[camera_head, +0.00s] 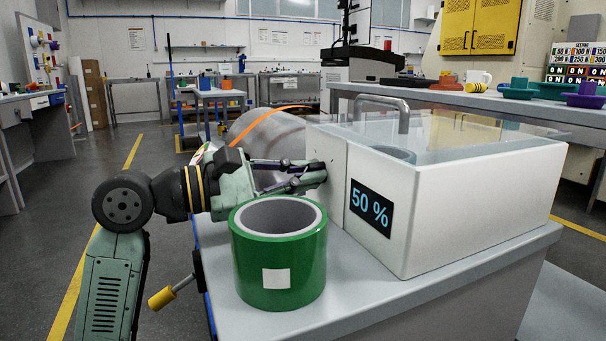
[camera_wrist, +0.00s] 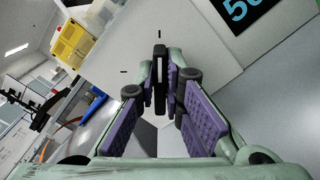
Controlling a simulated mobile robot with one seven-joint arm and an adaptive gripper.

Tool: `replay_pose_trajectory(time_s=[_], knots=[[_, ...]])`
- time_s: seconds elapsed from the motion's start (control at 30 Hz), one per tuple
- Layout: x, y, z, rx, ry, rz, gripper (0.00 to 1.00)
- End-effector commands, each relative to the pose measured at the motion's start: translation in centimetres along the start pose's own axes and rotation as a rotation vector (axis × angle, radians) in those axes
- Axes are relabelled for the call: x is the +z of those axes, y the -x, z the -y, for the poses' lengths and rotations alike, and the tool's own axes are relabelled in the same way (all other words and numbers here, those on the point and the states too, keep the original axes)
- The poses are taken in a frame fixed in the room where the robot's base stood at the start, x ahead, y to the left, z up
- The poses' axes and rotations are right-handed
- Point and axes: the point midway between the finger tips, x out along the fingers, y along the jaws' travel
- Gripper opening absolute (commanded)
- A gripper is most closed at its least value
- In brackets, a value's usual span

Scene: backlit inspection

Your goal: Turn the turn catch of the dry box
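The dry box (camera_head: 480,205) is a white box with a clear lid and a "50 %" display (camera_head: 371,208); it stands on a grey bench. In the wrist view its pale front panel (camera_wrist: 215,65) fills the middle, with the display (camera_wrist: 245,12) at the top right. The turn catch (camera_wrist: 160,80) is a narrow black bar, upright in that picture and in line with the upper of two black marks. My gripper (camera_head: 322,174) reaches the panel from the left. Its fingertips (camera_wrist: 161,82) lie close on both sides of the catch, apparently touching it. The head view hides the catch.
A green ring-shaped roll (camera_head: 279,262) with a white label stands on the grey bench (camera_head: 420,295), just in front of my gripper. A large metal cylinder (camera_head: 268,132) with an orange band is behind my gripper. A grey bar handle (camera_head: 403,115) rises by the box lid.

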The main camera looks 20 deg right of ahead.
Motion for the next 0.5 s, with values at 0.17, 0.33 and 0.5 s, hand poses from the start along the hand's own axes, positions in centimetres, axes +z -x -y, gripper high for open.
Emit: replay_pose_trajectory(time_s=[0.17,0.33,0.5], knots=[[0.04,0.03,-0.01,0.001,-0.001,0.0,0.21],[0.02,0.01,0.0,0.0,0.0,0.0,0.29],[0.01,0.01,0.0,0.0,0.0,0.0,0.29]])
